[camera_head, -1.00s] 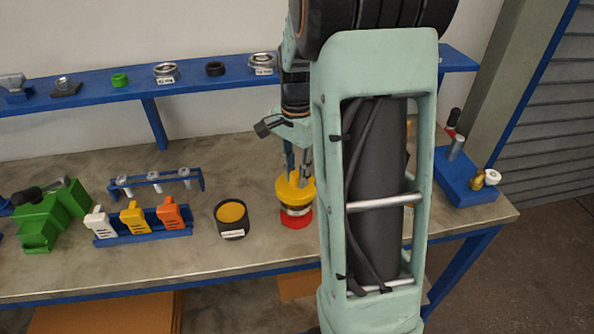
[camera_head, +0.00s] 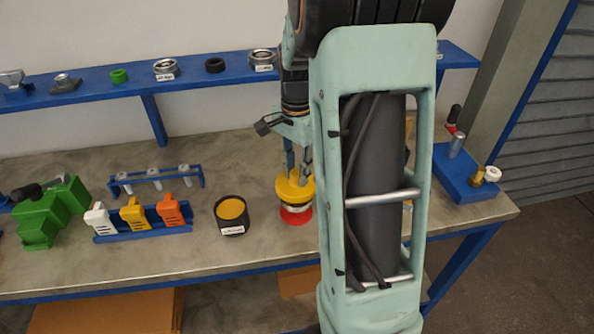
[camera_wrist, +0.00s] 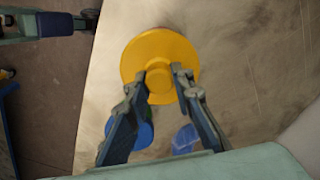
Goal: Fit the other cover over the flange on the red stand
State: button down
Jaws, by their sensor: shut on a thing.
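A yellow flanged cover with a round knob is in my gripper (camera_head: 298,172); the cover (camera_head: 294,191) hangs level over the red stand (camera_head: 297,217). A silver flange (camera_head: 299,206) shows as a thin band between cover and stand; I cannot tell whether the cover touches it. In the wrist view my gripper (camera_wrist: 164,72) has its fingers either side of the knob, and the cover's disc (camera_wrist: 160,47) hides the flange and stand beneath. A dark round vessel (camera_head: 231,225) with a yellow top (camera_head: 231,209) stands to the left.
A blue rack (camera_head: 143,238) holds white, yellow and orange pieces, with a blue bar rack (camera_head: 155,185) behind. A green block (camera_head: 45,220) is at far left and a blue fixture (camera_head: 462,180) at right. A blue shelf (camera_head: 205,70) runs behind. Bench front is clear.

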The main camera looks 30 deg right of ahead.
aim_at(297, 184)
jog(key=shift+f, duration=0.2)
jog(key=shift+f+b, duration=1.45)
jog(key=shift+f, duration=0.55)
jog(key=c, duration=1.6)
grip_release()
notch_tip(297, 184, up, 12)
